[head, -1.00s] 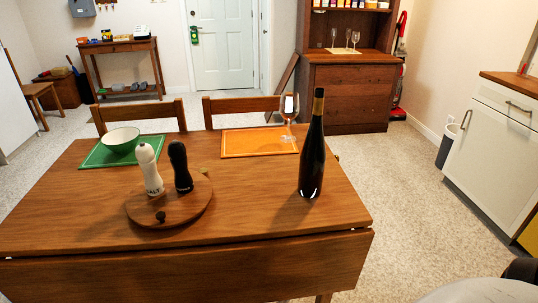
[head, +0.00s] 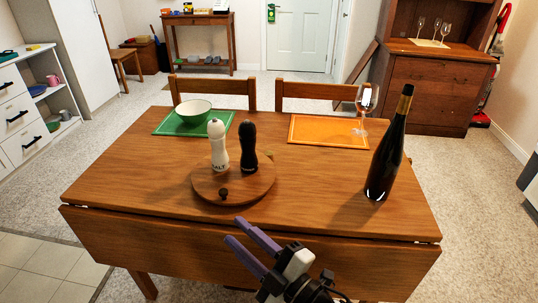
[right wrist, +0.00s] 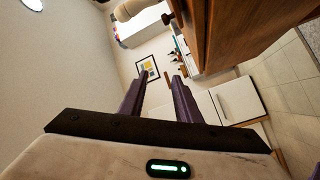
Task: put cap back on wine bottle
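The dark wine bottle (head: 386,160) stands upright on the right side of the wooden table, with a gold-brown band around its neck. No separate cap is clearly identifiable. A small dark knob-like piece (head: 224,193) sits at the front of the round wooden board (head: 250,190); I cannot tell whether it is the cap. My right gripper (head: 233,229) has purple fingers, apart and empty, in front of the table's near edge and just short of the board. Its fingers also show apart in the right wrist view (right wrist: 157,95). My left gripper is not in view.
White (head: 219,147) and black (head: 248,146) shakers stand on the board. A wine glass (head: 366,100) stands behind the bottle, by the orange mat (head: 325,131). The tabletop between board and bottle is clear.

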